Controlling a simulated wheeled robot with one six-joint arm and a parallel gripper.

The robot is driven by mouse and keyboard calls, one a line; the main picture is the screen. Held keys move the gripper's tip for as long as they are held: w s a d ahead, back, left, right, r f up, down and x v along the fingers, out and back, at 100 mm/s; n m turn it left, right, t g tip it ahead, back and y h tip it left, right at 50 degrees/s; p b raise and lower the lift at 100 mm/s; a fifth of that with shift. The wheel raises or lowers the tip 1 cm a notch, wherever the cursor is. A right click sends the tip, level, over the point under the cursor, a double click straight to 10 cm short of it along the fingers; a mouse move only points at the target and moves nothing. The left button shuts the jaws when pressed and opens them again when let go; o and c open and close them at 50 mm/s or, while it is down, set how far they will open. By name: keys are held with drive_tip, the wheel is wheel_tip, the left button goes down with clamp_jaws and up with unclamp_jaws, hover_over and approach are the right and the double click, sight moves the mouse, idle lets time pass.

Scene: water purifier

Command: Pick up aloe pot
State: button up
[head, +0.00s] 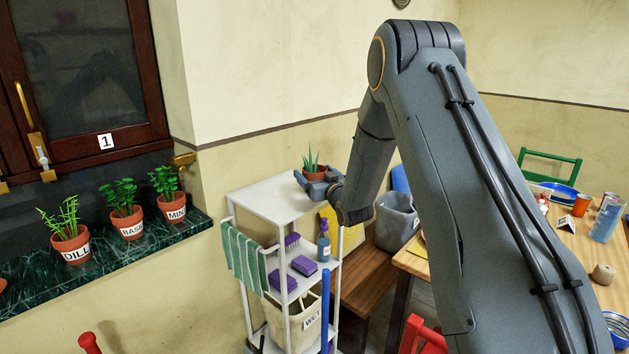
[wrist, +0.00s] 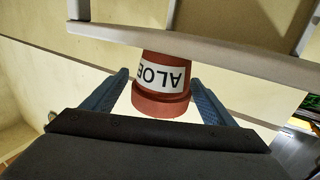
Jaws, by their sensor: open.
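The aloe pot (head: 315,172) is a small terracotta pot with a green spiky plant. It stands upright on the top shelf of the white rack (head: 262,198). In the wrist view the aloe pot (wrist: 161,103) appears upside down, with a white ALOE label. My gripper (head: 312,183) is at the pot, and its two blue fingers are open. In the wrist view my gripper (wrist: 160,75) has one finger on each side of the pot, with a visible gap on both sides. The plant's leaves are hidden in the wrist view.
Pots labelled DILL (head: 71,248), BASIL (head: 128,224) and MINT (head: 172,206) stand on the green marble sill at left. A striped towel (head: 243,258), purple sponges (head: 303,265) and a spray bottle (head: 324,243) are on the rack below. A cluttered wooden table (head: 570,245) is at right.

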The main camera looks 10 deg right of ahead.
sight(311, 170)
drive_tip(key=shift+w+a+p, duration=0.25)
drive_tip(key=shift+w, duration=0.55)
drive_tip(key=shift+w+a+p, duration=0.2)
drive_tip(key=shift+w+p, duration=0.05)
drive_tip(key=shift+w, duration=0.55)
drive_tip(key=c, duration=1.3)
drive_tip(key=shift+r, duration=0.15)
